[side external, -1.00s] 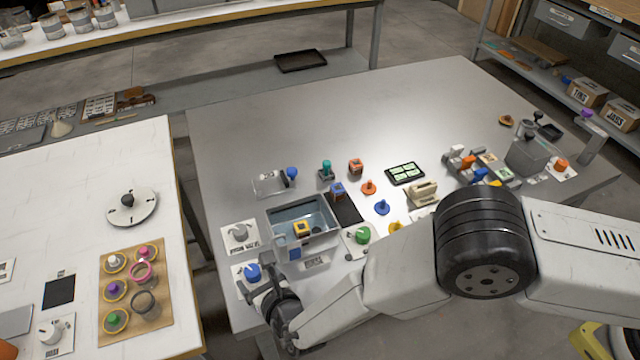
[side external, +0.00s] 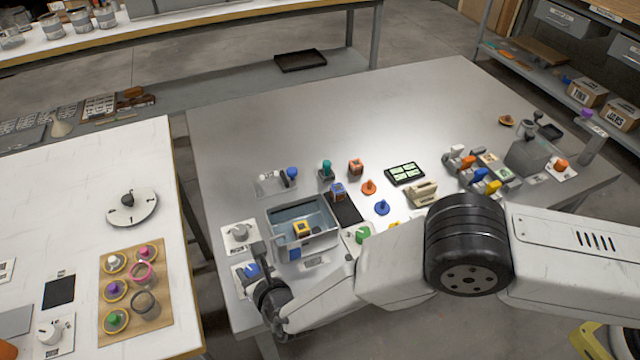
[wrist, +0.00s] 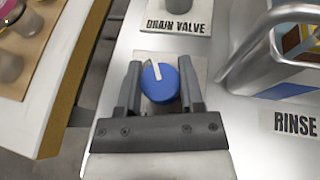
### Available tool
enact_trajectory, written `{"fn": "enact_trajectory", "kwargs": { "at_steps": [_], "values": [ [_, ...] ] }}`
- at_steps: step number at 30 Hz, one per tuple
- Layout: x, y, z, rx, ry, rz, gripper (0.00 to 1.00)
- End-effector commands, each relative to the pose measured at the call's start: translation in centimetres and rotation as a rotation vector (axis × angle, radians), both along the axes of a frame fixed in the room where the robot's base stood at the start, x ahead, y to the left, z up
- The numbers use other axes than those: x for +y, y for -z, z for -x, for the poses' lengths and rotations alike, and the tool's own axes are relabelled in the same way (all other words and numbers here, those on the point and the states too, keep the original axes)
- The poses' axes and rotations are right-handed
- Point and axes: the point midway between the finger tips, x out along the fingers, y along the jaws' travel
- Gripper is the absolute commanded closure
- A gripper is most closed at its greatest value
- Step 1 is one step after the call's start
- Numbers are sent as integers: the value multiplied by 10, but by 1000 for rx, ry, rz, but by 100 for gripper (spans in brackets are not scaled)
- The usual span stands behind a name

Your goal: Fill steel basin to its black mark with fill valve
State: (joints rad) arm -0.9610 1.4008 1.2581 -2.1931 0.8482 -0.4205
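A blue knob (wrist: 160,82) with a white pointer line sits on a pale plate; my gripper hides any label below it. My gripper (wrist: 160,68) has its fingers spread on either side of the knob, close to its sides; firm contact cannot be made out. In the side view, my gripper (side external: 257,254) is over the blue knob (side external: 251,270) at the table's near left. The steel basin (side external: 330,240) stands to the right, holding water and a yellow block (side external: 302,229). Its metal rim shows in the wrist view (wrist: 248,58). I cannot make out a black mark.
The grey drain valve knob (side external: 239,232) is just behind the blue knob, its plate labelled DRAIN VALVE (wrist: 176,26). A RINSE label (wrist: 294,123) lies before the basin. A green knob (side external: 362,234) is right of the basin. A white table (side external: 70,200) stands left across a gap.

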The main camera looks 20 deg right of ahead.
Motion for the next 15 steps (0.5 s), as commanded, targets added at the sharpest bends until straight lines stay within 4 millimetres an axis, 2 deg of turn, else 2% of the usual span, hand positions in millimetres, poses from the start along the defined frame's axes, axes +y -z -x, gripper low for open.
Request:
{"fn": "enact_trajectory", "kwargs": {
  "at_steps": [1,3,15],
  "values": [
    [0,0,0,0,0,0,82],
    [0,0,0,0,1,0,100],
    [-1,0,-1,-3,-60,-1,100]
  ]
}}
